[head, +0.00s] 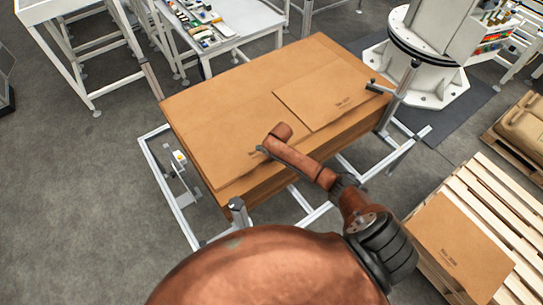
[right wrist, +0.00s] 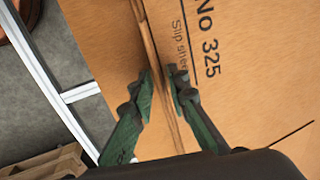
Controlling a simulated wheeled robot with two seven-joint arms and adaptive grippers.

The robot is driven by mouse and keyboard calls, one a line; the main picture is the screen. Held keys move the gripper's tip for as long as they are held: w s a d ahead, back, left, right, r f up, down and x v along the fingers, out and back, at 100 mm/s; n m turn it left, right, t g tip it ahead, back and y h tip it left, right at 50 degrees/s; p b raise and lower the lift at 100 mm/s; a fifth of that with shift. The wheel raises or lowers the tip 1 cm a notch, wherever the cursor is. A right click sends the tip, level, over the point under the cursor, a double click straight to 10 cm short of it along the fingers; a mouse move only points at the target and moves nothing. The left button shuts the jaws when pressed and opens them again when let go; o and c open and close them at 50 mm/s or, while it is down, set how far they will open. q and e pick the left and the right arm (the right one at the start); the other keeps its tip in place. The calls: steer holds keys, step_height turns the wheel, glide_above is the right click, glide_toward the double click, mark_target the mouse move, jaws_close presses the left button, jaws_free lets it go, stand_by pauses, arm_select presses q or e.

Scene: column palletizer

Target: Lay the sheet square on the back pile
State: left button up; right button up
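A broad pile of brown cardboard (head: 200,115) lies on a metal frame in the head view. A smaller sheet (head: 325,88) with a printed label lies flat at its back right. My right gripper (head: 262,151) is at the near edge of the pile, largely hidden by my arm. In the right wrist view, its green fingers (right wrist: 160,76) converge on either side of the edge of a sheet (right wrist: 245,65) printed "No 325 Slip sheet". They appear shut on that edge; the contact is hard to see. My left gripper is not in view.
Upright metal posts (head: 400,82) stand at the frame's corners. A wooden pallet (head: 487,195) with another labelled sheet (head: 455,250) is at the right. A white machine base (head: 420,75) stands behind the pile.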

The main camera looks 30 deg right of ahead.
steer(key=shift+o, duration=0.9)
steer(key=shift+r, duration=0.1)
